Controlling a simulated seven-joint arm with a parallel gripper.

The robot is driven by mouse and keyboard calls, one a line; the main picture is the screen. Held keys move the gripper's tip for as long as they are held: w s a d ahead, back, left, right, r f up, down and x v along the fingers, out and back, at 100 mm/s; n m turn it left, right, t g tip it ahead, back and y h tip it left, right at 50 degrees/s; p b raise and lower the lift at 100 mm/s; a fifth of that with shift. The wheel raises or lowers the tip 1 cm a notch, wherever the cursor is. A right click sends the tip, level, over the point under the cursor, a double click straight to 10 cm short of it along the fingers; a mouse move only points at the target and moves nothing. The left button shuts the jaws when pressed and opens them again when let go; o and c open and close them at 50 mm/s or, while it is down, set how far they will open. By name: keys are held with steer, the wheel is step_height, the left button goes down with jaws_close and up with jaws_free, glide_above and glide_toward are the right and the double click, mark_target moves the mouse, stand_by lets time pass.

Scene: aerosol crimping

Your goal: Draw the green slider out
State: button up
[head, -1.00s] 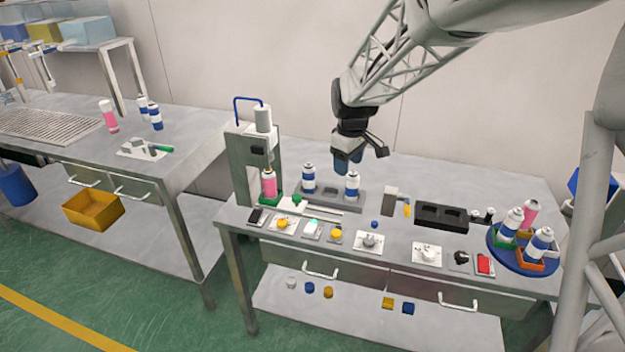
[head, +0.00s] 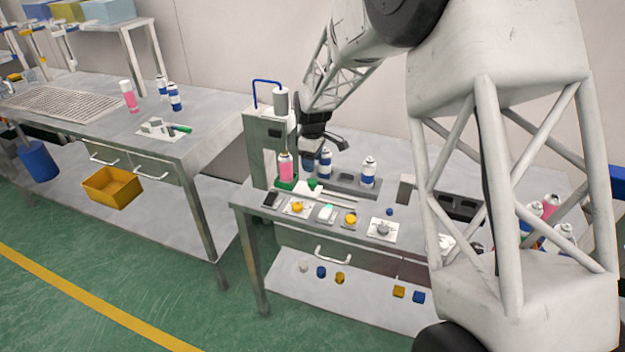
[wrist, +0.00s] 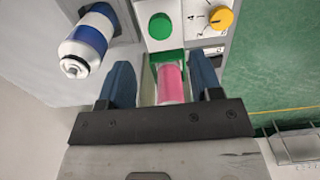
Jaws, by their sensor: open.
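The green slider (head: 287,184) sits at the foot of the crimping press, with a pink can (head: 286,166) standing on it. A round green knob (head: 312,184) is at its front right. In the wrist view the slider (wrist: 164,57) and the pink can (wrist: 172,84) show between my blue fingers, and the green knob (wrist: 160,26) is beyond the fingertips. My gripper (head: 308,162) is open beside the press, right of the pink can. In the wrist view my gripper (wrist: 163,72) has one finger on each side of the can. Whether either finger touches it, I cannot tell.
The press (head: 262,150) rises left of my gripper. A blue-and-white can (head: 325,164) stands close on the right in a grey rack (head: 346,184), with another can (head: 369,171) beyond. Plates with yellow knobs (head: 297,207) line the table front. My arm hides the right side.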

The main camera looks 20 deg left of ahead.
mark_target(313, 181)
steer(key=shift+f, duration=0.1)
steer(key=shift+f, duration=3.8)
jaws_close()
